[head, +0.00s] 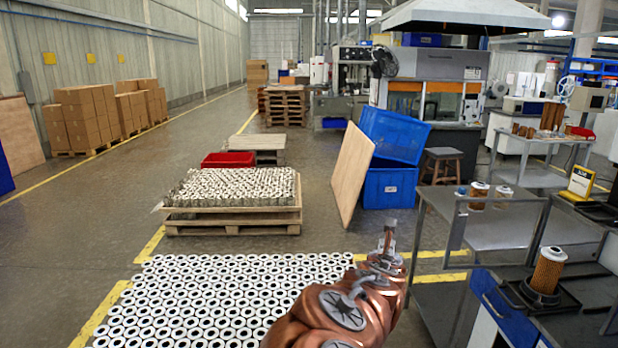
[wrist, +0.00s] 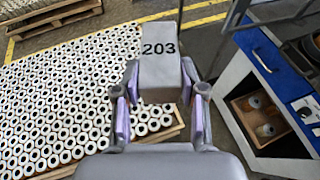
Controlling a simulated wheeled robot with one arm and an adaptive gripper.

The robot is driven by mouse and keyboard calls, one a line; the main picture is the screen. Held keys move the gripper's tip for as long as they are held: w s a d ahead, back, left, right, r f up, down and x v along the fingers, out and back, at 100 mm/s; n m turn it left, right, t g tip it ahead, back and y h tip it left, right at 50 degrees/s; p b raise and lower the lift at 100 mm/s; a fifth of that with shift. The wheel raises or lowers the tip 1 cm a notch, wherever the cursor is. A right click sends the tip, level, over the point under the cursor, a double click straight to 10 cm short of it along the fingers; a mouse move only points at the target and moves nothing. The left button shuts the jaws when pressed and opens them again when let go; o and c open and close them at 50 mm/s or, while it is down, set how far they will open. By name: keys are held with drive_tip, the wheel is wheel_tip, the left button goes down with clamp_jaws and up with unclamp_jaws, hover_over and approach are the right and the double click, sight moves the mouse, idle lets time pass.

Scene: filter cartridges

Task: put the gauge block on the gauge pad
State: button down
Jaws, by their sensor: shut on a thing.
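The gauge block (wrist: 160,70) is a grey block marked 203. My gripper (wrist: 160,97) is shut on it, with one finger on each side, in the wrist view. In the head view my gripper (head: 386,255) holds the small grey block (head: 391,228) upright at its tip, in the air left of the grey cart. I cannot pick out the gauge pad with certainty in either view.
A grey cart (head: 490,222) with several cartridges stands to the right. Nearer, a cartridge (head: 547,270) stands in a black holder on a blue-edged bench (head: 495,303). Many white-ended cartridges (head: 215,295) fill the floor area at left. A blue bin (head: 390,187) stands behind.

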wheel_tip(320, 180, up, 4)
drive_tip(key=shift+f+p, duration=0.1)
drive_tip(key=shift+p, duration=1.15)
wheel_tip(320, 180, down, 14)
drive_tip(key=w+n+y, duration=0.2)
drive_tip(key=n+y, duration=0.1)
drive_tip(key=y, duration=0.1)
drive_tip(key=shift+w+r+t, duration=0.25)
drive_tip(key=shift+w+t, duration=0.1)
drive_tip(key=shift+t, duration=0.05)
